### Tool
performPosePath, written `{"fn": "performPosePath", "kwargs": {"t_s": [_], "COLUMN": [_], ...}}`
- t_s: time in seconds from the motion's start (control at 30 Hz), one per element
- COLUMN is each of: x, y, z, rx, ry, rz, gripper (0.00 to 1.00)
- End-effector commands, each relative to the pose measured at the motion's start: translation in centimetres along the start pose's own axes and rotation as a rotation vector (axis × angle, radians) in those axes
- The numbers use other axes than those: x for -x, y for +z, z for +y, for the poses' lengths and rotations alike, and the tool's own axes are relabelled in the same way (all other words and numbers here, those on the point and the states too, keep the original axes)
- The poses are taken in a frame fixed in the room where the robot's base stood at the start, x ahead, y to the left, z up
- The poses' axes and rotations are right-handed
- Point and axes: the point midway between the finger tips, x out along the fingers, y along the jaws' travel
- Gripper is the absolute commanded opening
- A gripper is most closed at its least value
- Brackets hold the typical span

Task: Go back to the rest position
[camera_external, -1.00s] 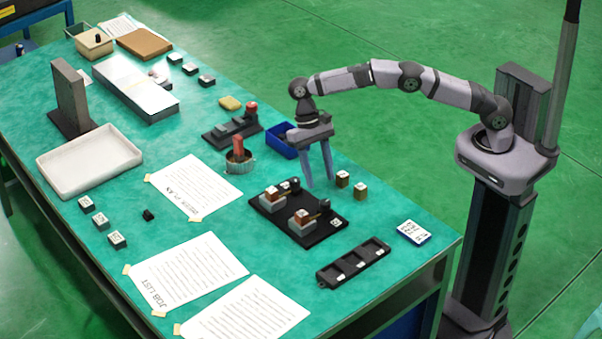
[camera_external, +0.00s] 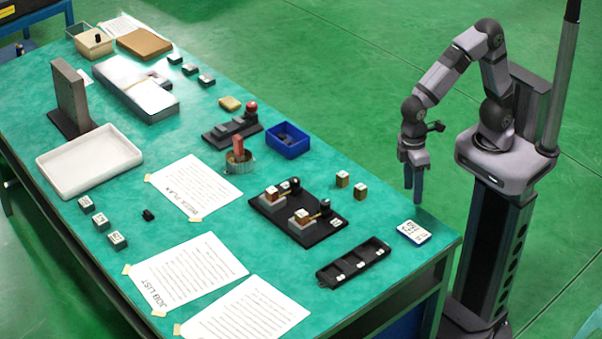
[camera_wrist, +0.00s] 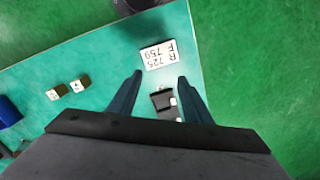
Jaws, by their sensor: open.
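My gripper (camera_external: 414,190) hangs pointing down near the table's right edge, close to my own column, with my arm folded up. It is above and just behind the white and blue label card (camera_external: 413,232) and touches nothing that I can see. In the wrist view my gripper (camera_wrist: 158,82) shows two blue fingers spread apart with nothing held between them. The label card (camera_wrist: 158,55) lies beyond the fingertips there, with printed characters on it.
A black fixture plate (camera_external: 312,228) with two clamped blocks, a black slotted tray (camera_external: 353,263) and two small brown blocks (camera_external: 342,179) stand left of my gripper. A blue bin (camera_external: 288,140) is farther back. Green floor is clear beyond the table's right edge.

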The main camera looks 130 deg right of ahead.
Motion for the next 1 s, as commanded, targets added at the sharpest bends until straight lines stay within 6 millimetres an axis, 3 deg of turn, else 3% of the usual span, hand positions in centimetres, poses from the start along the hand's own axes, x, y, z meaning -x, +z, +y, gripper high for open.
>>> {"fn": "performPosePath", "kwargs": {"t_s": [0.03,0.2,0.4,0.53,0.77,0.87,1.0], "x": [-0.3,-1.7,-2.9,-3.1,-3.2,-3.4,-4.2], "y": [2.1,7.0,9.9,10.5,10.3,9.6,7.0], "z": [-0.2,0.1,0.7,0.8,0.8,0.8,0.7], "rx": [0.080,0.293,0.428,0.454,0.452,0.443,0.418], "ry": [0.012,0.041,0.058,0.061,0.060,0.057,0.046], "rz": [0.010,0.037,0.052,0.055,0.058,0.077,0.146], "gripper": [0.45,0.45,0.45,0.45,1.00,1.00,1.00]}}
